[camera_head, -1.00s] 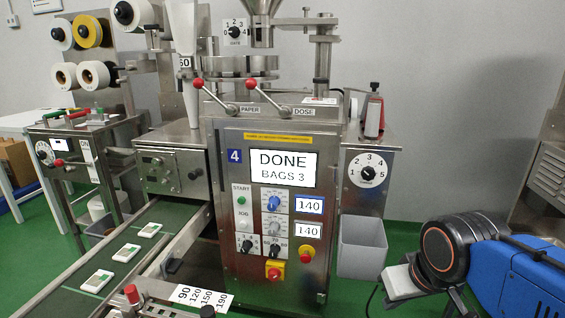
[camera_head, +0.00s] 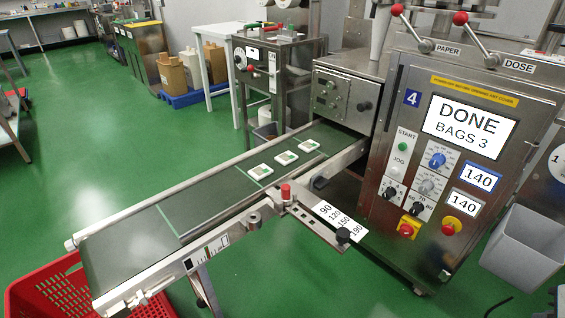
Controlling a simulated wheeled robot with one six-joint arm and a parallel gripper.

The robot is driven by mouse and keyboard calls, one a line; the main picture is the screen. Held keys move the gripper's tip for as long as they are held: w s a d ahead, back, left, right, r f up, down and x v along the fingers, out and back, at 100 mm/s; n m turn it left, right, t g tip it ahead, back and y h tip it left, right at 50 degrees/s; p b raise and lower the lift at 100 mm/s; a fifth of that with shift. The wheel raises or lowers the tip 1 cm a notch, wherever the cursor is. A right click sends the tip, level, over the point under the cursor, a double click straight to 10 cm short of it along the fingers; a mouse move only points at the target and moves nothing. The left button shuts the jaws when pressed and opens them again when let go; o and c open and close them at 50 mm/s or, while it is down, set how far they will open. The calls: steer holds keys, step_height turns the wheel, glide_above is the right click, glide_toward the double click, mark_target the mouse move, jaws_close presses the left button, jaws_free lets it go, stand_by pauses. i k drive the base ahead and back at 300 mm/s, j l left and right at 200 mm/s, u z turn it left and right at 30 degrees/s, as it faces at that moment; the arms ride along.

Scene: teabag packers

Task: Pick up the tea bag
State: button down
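Three small white tea bags with green and pale markings lie flat in a row on the dark green conveyor belt (camera_head: 215,192). The nearest tea bag (camera_head: 260,171) is at the left, the middle tea bag (camera_head: 286,158) is beside it, and the far tea bag (camera_head: 308,146) is closest to the machine. They are apart from each other. The packing machine (camera_head: 400,215) stands to the right, and its screen (camera_head: 463,131) reads "DONE BAGS 3". My gripper is not in view.
A red crate (camera_head: 42,290) stands on the floor below the belt's near end. A red-knobbed stop with a number plate (camera_head: 340,222) juts from the belt's right side. A grey bin (camera_head: 525,250) is at the right. The green floor at left is open.

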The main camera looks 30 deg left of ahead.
mark_target(261, 171)
steer(key=i+u, duration=0.2)
steer(key=u, duration=0.25)
steer(key=i+u, duration=0.25)
steer(key=u, duration=0.15)
steer(key=i+l+u, duration=0.15)
steer(key=u, duration=0.3)
steer(key=l+u, duration=0.2)
steer(key=u, duration=0.25)
